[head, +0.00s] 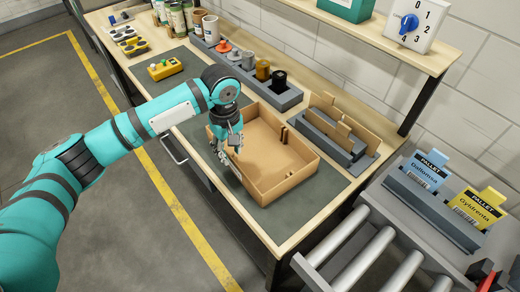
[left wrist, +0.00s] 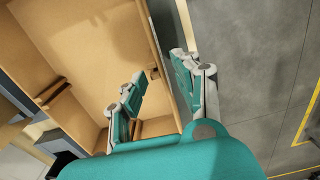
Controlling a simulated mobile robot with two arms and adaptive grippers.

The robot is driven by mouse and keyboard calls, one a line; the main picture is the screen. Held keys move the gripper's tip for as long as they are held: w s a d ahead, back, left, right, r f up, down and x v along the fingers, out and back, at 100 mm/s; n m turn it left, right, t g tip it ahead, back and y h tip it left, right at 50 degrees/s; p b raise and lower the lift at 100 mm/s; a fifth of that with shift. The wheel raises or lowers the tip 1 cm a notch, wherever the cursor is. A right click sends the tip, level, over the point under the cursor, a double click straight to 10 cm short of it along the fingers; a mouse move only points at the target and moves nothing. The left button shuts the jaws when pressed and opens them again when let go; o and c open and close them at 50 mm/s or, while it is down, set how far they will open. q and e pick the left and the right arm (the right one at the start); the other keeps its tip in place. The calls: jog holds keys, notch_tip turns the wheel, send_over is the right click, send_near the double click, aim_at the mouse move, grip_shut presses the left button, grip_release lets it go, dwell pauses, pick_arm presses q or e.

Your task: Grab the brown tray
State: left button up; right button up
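The brown tray (head: 295,170) is an open, shallow box on the dark mat of the workbench in the head view. It also shows in the left wrist view (left wrist: 95,40), large and close. My left gripper (head: 230,148) is at the tray's left wall. In the left wrist view, the left gripper (left wrist: 160,88) has one finger inside the tray and the other outside, with the wall between them. The fingers are apart and gaps show beside the wall. My right gripper is not in view.
A grey holder (head: 325,137) with brown dividers stands right behind the tray. A long grey rack (head: 255,85) with cups and a yellow box (head: 165,68) are farther back. A roller conveyor (head: 365,255) and pallet cards (head: 428,170) are at the right.

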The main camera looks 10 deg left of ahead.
aim_at(231, 157)
pick_arm(q)
jog(key=shift+s+f, duration=0.2)
jog(key=shift+f, duration=0.55)
notch_tip(231, 157, down, 4)
jog(key=shift+w+r+p, duration=0.15)
jog(key=shift+p, duration=0.2)
jog(key=shift+f, duration=0.3)
jog(key=shift+c, duration=0.4)
grip_shut()
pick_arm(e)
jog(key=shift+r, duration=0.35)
